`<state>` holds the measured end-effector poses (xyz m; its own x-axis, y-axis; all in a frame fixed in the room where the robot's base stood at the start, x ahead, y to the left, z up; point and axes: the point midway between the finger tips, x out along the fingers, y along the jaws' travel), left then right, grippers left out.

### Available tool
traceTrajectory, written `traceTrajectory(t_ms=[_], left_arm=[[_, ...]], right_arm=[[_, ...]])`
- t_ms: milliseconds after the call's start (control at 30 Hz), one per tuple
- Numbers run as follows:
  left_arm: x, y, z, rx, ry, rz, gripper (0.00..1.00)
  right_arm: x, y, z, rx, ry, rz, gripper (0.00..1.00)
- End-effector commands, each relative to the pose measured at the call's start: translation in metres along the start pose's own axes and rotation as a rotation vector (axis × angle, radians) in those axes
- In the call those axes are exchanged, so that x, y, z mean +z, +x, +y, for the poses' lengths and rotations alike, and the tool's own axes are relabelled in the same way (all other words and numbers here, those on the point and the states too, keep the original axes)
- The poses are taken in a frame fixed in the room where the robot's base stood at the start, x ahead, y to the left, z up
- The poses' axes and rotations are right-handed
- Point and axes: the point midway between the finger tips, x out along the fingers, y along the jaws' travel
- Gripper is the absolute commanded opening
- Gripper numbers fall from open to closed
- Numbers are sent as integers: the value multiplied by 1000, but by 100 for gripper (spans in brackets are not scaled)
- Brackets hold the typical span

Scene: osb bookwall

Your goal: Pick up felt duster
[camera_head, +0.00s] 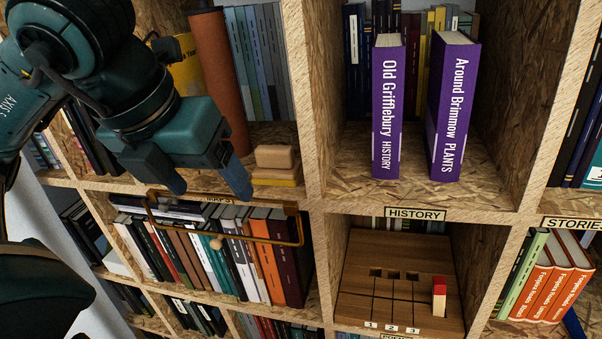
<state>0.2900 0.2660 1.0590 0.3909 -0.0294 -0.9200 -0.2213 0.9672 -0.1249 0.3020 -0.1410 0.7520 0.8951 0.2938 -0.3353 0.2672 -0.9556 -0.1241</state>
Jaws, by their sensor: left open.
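The felt duster looks to be the small tan block with a yellow lower layer (275,166). It sits on the shelf board of the upper middle compartment, near its right wall. My left gripper (207,184) comes in from the upper left. It is open and empty, with its blue fingers pointing down at the front of that compartment. The fingers are left of the block, and the right fingertip appears close to it; I cannot tell the exact gap in depth. My right gripper is not in view.
A tall brown cylinder (219,80) stands behind my left gripper. A brass frame (270,240) hangs before the books below. Two purple books (387,105) (453,105) stand upright on the right. A wooden slotted board (390,270) holds a red and wooden piece (439,297).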

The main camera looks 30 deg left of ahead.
Motion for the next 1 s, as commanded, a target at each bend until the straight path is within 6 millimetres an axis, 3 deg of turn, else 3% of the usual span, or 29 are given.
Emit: traceTrajectory(t_ms=[233,567,767,1000], left_arm=[[27,1,-4,17,-12,-6,74],[47,10,-11,13,-8,-5,74],[68,21,-17,13,-7,-5,74],[97,40,-26,10,-8,-10,74]], right_arm=[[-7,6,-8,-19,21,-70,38],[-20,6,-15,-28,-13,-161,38],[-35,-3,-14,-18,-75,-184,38],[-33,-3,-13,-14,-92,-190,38]])
